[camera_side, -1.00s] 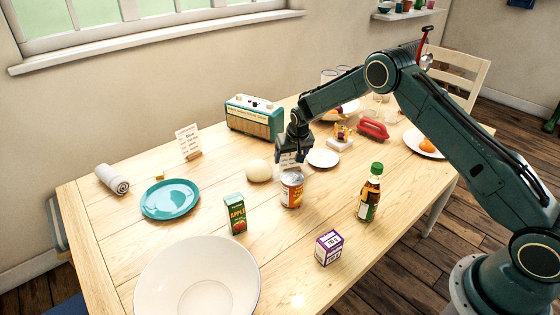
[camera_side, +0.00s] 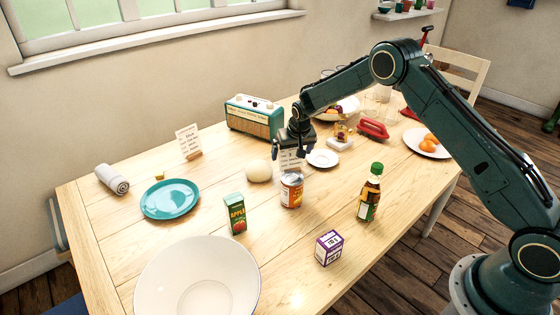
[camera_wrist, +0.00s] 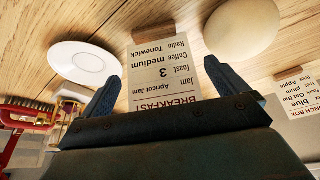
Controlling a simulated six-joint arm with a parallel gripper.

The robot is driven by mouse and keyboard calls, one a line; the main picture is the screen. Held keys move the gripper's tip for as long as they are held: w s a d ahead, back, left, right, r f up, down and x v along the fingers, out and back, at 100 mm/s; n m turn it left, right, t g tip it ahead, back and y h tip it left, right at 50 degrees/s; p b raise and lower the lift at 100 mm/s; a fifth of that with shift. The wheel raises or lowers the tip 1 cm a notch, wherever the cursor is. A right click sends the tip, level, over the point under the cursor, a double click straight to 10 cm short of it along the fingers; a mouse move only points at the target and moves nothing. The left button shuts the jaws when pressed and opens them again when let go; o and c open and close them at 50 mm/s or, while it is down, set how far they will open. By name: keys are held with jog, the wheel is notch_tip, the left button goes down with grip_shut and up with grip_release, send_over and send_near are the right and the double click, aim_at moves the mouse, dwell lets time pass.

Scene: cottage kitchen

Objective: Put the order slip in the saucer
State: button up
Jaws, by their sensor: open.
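A white printed order slip headed BREAKFAST (camera_wrist: 162,75) stands in a small wooden holder (camera_wrist: 160,35) in the wrist view. In the side view the slip (camera_side: 290,161) shows partly, below my gripper and behind the soup can. My gripper (camera_side: 293,152) is open above it. In the wrist view the two fingers of my gripper (camera_wrist: 163,74) are on either side of the slip, with gaps showing between them and its edges. The white saucer (camera_side: 322,158) is empty and lies just right of the slip. It also shows in the wrist view (camera_wrist: 83,62).
A soup can (camera_side: 291,190) stands close in front of the slip, and a pale round object (camera_side: 258,171) lies left of it. A LUNCH BOX card (camera_side: 188,142) stands farther left. A glass-and-brass item (camera_side: 341,138) and red-handled object (camera_side: 373,129) are beyond the saucer.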

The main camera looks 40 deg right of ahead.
jog(key=v, duration=0.9)
jog(key=shift+r, duration=0.35)
jog(key=shift+s, duration=0.15)
jog(key=s+a+r+n+y, duration=0.1)
jog(key=s+a+r, duration=0.1)
jog(key=s+r, duration=0.75)
jog(key=s+a+r+n, duration=0.1)
jog(key=s+a+r, duration=0.1)
jog(key=s+r, duration=0.7)
jog(key=s+a+r+n, duration=0.1)
jog(key=s, duration=1)
jog(key=s+a+r+n+t, duration=0.1)
jog(key=s, duration=1.1)
jog(key=shift+a+r+y, duration=0.25)
jog(key=shift+r+y, duration=0.05)
jog(key=shift+y, duration=0.1)
jog(key=shift+o, duration=0.2)
jog(key=shift+s+f, duration=0.2)
jog(key=shift+s, duration=0.35)
